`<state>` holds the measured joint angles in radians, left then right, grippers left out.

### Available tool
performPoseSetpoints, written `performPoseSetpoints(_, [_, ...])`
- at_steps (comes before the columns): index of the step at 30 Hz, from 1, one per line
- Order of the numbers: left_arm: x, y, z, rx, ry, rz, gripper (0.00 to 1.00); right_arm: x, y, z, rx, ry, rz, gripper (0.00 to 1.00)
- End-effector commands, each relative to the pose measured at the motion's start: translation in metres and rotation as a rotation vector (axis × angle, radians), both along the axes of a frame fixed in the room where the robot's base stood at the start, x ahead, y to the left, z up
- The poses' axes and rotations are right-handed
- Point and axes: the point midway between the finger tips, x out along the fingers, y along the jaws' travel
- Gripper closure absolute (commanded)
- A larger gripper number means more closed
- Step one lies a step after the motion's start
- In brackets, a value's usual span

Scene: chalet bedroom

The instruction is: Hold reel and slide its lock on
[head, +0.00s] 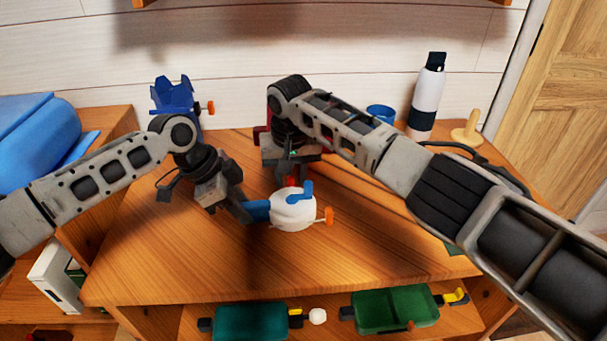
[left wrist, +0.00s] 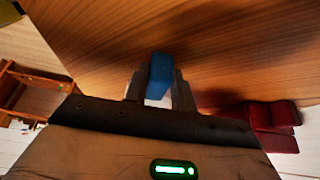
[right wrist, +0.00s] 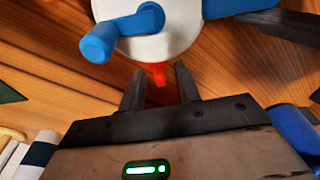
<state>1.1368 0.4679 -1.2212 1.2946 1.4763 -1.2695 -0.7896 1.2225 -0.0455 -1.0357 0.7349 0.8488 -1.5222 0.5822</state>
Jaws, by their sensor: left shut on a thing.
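The reel (head: 290,212) is a white drum with a blue crank, above the middle of the wooden top. My left gripper (head: 250,212) is shut on the reel's blue foot, which shows between its fingers in the left wrist view (left wrist: 160,75). A small red tab, seemingly the lock (right wrist: 158,75), sticks out of the drum on the side facing my right gripper. My right gripper (right wrist: 160,85) is open, its fingers on either side of the tab's end; I cannot tell whether they touch it. An orange knob (head: 328,216) sits on a thin rod at the reel's right.
A blue holder (head: 172,95) stands at the back left. A white bottle (head: 427,97), a blue cup (head: 381,112) and a wooden peg stand (head: 467,130) are at the back right. Green trays (head: 396,309) lie on the lower level in front. The front of the top is clear.

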Motion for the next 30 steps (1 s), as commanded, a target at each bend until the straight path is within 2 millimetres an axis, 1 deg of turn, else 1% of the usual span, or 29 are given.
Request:
performPoseSetpoints(5, [0.000, 0.000, 0.000, 0.000, 0.000, 0.000, 0.95, 0.000, 0.000, 0.000, 0.000, 0.000, 0.000, 0.67])
performPoseSetpoints(6, [0.000, 0.000, 0.000, 0.000, 0.000, 0.000, 0.95, 0.000, 0.000, 0.000, 0.000, 0.000, 0.000, 0.70])
performPoseSetpoints(8, [0.000, 0.000, 0.000, 0.000, 0.000, 0.000, 0.95, 0.000, 0.000, 0.000, 0.000, 0.000, 0.000, 0.87])
performPoseSetpoints(9, [0.000, 0.000, 0.000, 0.000, 0.000, 0.000, 0.95, 0.000, 0.000, 0.000, 0.000, 0.000, 0.000, 0.98])
performPoseSetpoints(10, [0.000, 0.000, 0.000, 0.000, 0.000, 0.000, 0.95, 0.000, 0.000, 0.000, 0.000, 0.000, 0.000, 1.00])
performPoseSetpoints(17, [0.000, 0.000, 0.000, 0.000, 0.000, 0.000, 0.95, 0.000, -0.001, 0.000, 0.000, 0.000, -0.001, 1.00])
performPoseSetpoints(28, [0.000, 0.000, 0.000, 0.001, 0.000, 0.000, 0.95, 0.002, -0.021, 0.000, 0.000, 0.001, -0.003, 1.00])
performPoseSetpoints(29, [0.000, 0.000, 0.000, 0.001, 0.000, 0.000, 0.95, 0.002, -0.021, 0.000, 0.000, 0.001, -0.001, 0.83])
performPoseSetpoints(30, [0.000, 0.000, 0.000, 0.001, 0.000, 0.000, 0.95, 0.002, -0.020, 0.000, 0.000, 0.001, -0.001, 0.72])
